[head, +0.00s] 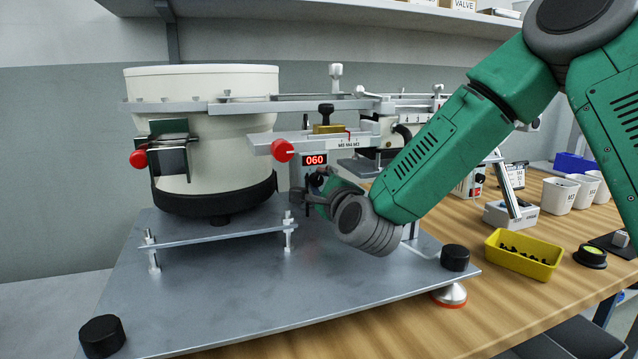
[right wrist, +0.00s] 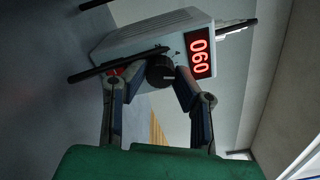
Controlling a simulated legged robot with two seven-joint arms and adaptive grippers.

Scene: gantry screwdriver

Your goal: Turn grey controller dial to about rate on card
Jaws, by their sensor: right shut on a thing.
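The grey controller (right wrist: 150,35) shows in the right wrist view with a red lit display (right wrist: 200,56) reading 060, turned on its side there. Its dark round dial (right wrist: 160,71) lies between the fingertips of my right gripper (right wrist: 157,77), which is shut on it. In the head view the same display (head: 314,160) reads 060, and my right gripper (head: 307,197) is just below it; the controller body and dial are largely hidden there. A white card-like label (head: 350,143) is above the display; its small print is hard to read. My left gripper is in neither view.
A white bowl feeder (head: 215,95) stands left of the controller on a grey metal plate (head: 230,285). A red knob (head: 282,150) is close above my right gripper. A yellow bin (head: 522,262) of dark parts and white cups (head: 558,194) stand on the wooden bench at right.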

